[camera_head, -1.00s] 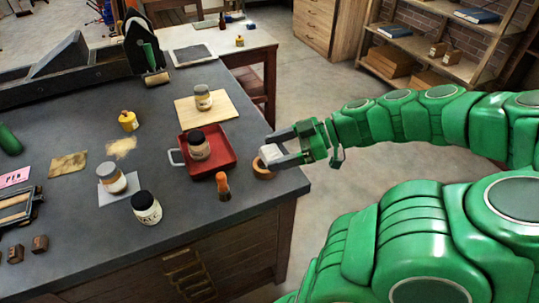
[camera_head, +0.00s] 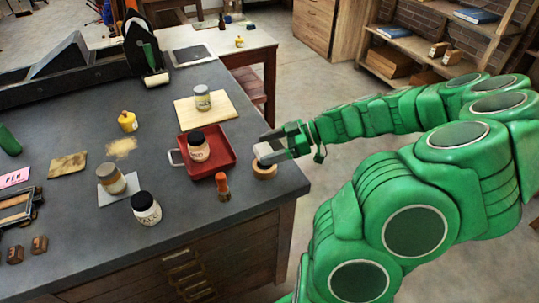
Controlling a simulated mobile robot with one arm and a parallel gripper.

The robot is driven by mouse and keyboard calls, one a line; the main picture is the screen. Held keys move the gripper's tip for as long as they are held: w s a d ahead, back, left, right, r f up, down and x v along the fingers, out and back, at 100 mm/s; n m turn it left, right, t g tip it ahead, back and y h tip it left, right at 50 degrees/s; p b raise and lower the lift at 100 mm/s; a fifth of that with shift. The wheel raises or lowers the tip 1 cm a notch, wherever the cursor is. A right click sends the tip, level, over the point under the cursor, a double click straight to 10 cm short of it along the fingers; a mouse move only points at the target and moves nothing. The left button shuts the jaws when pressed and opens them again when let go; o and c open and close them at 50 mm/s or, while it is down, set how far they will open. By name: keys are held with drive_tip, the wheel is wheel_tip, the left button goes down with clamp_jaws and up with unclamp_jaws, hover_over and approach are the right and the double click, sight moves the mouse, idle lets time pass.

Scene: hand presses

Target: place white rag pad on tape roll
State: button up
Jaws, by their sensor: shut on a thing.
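The white rag pad (camera_head: 264,149) is a small white block between the fingers of my gripper (camera_head: 268,146), which is shut on it. The tan tape roll (camera_head: 264,171) lies on the grey workbench near its right edge. The pad is just above the roll and overlaps its upper part in the picture. I cannot tell whether the pad touches the roll.
A red tray (camera_head: 222,158) holding a dark-lidded jar (camera_head: 198,150) is left of the roll. An orange-capped bottle (camera_head: 222,187) stands close to the roll's left. The workbench (camera_head: 215,225) is bare in front; its right edge is close to the roll.

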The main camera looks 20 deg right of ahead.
drive_tip(key=shift+w+f, duration=0.3)
drive_tip(key=shift+f, duration=1.55)
drive_tip(key=shift+f, duration=0.1)
drive_tip(key=o, duration=1)
